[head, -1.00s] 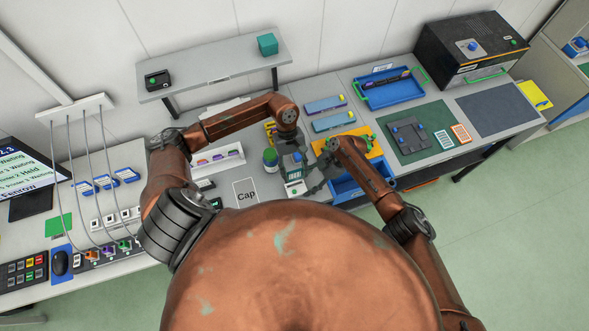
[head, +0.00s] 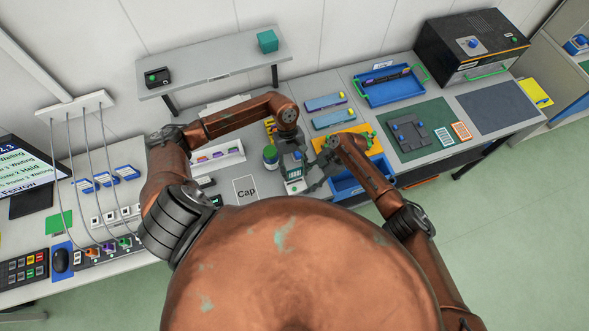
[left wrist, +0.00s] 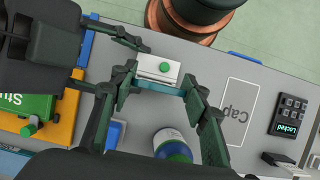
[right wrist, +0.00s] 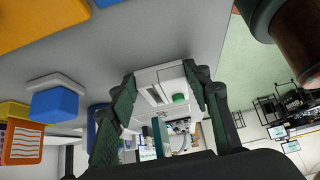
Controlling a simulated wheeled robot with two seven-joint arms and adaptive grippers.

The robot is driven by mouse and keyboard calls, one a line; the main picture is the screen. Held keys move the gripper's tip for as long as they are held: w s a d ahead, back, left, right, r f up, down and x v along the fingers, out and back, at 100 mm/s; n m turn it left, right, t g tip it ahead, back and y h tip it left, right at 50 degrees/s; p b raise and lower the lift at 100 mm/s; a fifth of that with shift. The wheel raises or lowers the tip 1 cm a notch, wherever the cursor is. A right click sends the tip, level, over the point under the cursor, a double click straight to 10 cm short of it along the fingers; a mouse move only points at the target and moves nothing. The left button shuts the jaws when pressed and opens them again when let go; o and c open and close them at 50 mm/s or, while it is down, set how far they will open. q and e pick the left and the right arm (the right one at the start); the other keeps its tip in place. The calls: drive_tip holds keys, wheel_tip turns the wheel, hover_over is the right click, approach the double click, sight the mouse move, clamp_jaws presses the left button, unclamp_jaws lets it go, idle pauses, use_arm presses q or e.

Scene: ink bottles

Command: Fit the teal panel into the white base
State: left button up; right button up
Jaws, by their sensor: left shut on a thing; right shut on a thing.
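The white base (left wrist: 158,68), a small block with a round green button, is between the fingers of my right gripper (right wrist: 160,82), which is shut on it. It also fills the space between those fingers in the right wrist view (right wrist: 150,76). The teal panel (left wrist: 160,88) is a thin strip between the fingertips of my left gripper (left wrist: 162,92), which is shut on it. In the left wrist view the panel lies right alongside the base; I cannot tell whether it is seated. The panel shows edge-on in the right wrist view (right wrist: 158,135). Both grippers meet above the bench in the head view.
A blue bin (head: 350,184) and an orange-yellow board (head: 372,142) lie by my right arm. A flat "Cap" card (head: 246,189) is on the grey bench. A shelf (head: 215,65) stands behind.

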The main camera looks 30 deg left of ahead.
sight(295, 176)
use_arm(q)
drive_tip(key=shift+f, duration=2.4)
idle(2.4)
drive_tip(key=o, duration=1.2)
drive_tip(key=shift+o, duration=0.5)
drive_tip(key=o, duration=0.3)
drive_tip(key=shift+r, duration=0.1)
drive_tip(key=shift+r, duration=3.9)
